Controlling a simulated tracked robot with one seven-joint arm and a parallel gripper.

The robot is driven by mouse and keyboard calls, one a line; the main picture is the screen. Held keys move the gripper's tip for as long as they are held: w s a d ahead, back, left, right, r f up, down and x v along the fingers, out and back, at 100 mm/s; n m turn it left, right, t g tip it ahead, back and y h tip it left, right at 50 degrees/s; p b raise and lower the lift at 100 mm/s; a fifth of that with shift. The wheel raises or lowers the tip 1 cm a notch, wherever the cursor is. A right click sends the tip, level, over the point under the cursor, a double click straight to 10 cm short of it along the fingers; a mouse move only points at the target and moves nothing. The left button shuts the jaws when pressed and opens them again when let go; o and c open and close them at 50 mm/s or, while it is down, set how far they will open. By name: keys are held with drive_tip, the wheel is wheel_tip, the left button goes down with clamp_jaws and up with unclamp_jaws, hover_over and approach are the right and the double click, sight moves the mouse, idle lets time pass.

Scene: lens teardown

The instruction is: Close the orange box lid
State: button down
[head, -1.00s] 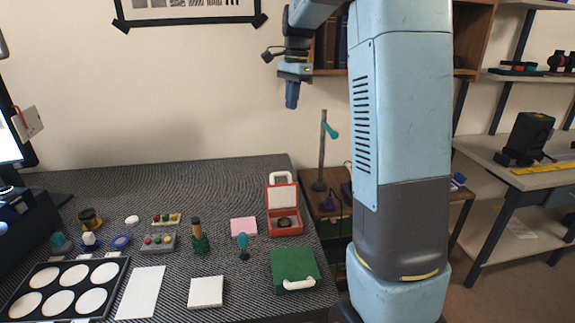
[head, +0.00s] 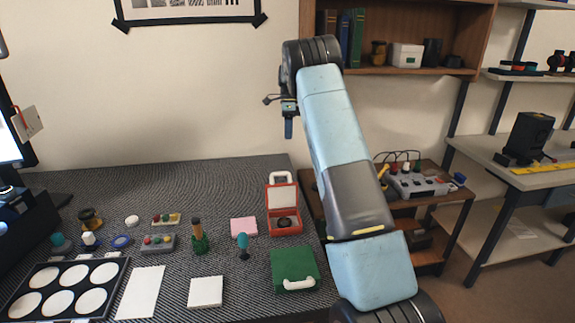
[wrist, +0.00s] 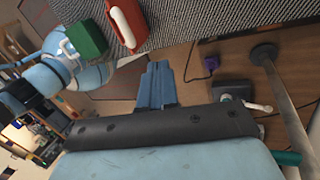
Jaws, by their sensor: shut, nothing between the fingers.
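The orange-red box (head: 285,228) stands near the right edge of the dark patterned table. Its lid (head: 282,197) is open and stands up at the back, its pale inner side facing the camera and a white handle above it. A dark round thing lies inside the box. My gripper (head: 288,136) is shut and empty, pointing down well above and behind the lid, apart from it. In the wrist view my shut fingers (wrist: 157,66) show at the middle, and the orange box (wrist: 128,20) shows at the top, left of them.
A green box (head: 295,270) with a white handle lies in front of the orange box. A wooden side table (head: 425,205) with a grey device stands right of the table.

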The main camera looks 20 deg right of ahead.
drive_tip(key=s+a+f, duration=0.3)
drive_tip(key=s+f, duration=0.4)
drive_tip(key=f, duration=0.2)
drive_tip(key=shift+f, duration=0.3)
drive_tip(key=shift+d, duration=0.15)
idle(0.3)
